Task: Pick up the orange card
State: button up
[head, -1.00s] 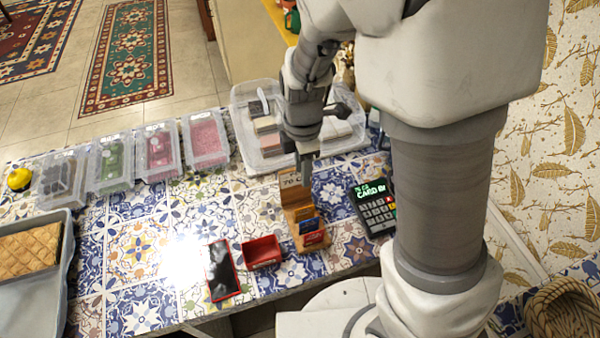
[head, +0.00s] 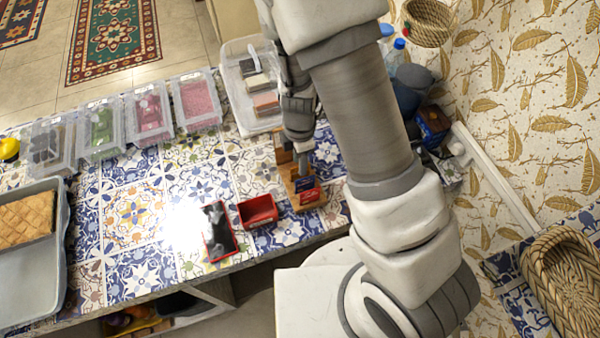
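The wooden card holder (head: 288,182) stands on the tiled counter, right of the small red tray. A blue card (head: 305,184) and a red card (head: 309,197) show in its front part. I cannot make out the orange card; the gripper covers the part of the holder behind the blue card. My gripper (head: 303,170) points down into the holder, right behind the blue card. Its fingertips are small and dark, so I cannot tell whether they are open or shut, or touch a card.
A small red tray (head: 258,211) and a dark red-edged phone-like slab (head: 220,231) lie left of the holder. A clear bin (head: 238,105) stands behind. Several lidded boxes line the back. A grey baking tray (head: 30,285) is at left. My arm hides the counter to the right.

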aim_at(295, 175)
jog(key=shift+f, duration=1.45)
grip_shut()
